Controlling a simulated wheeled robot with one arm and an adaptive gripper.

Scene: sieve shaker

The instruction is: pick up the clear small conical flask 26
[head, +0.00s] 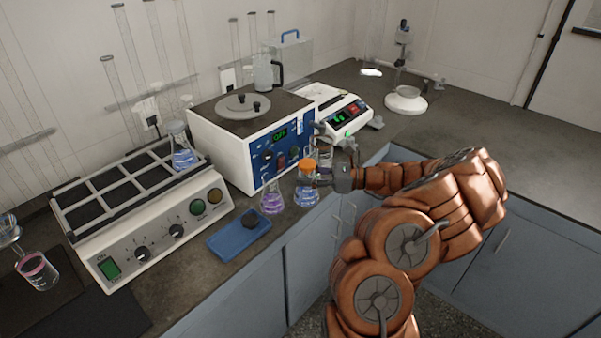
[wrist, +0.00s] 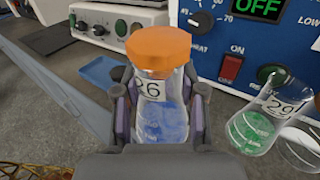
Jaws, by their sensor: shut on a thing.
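The clear small conical flask 26 (wrist: 160,115) has an orange cap and blue liquid inside. In the wrist view it stands upright between the two fingers of my gripper (wrist: 158,108), which is shut on it, and the "26" label is partly cut off by a finger. In the head view the flask (head: 307,194) is at the bench's front edge, with my gripper (head: 325,180) on it from the right. I cannot tell whether its base touches the bench.
A flask with purple liquid (head: 271,200) stands just left of flask 26. Flask 29 with green liquid (wrist: 258,125) is to the right in the wrist view. The blue-fronted device (head: 250,150) is close behind. A blue tray (head: 228,243) lies front left.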

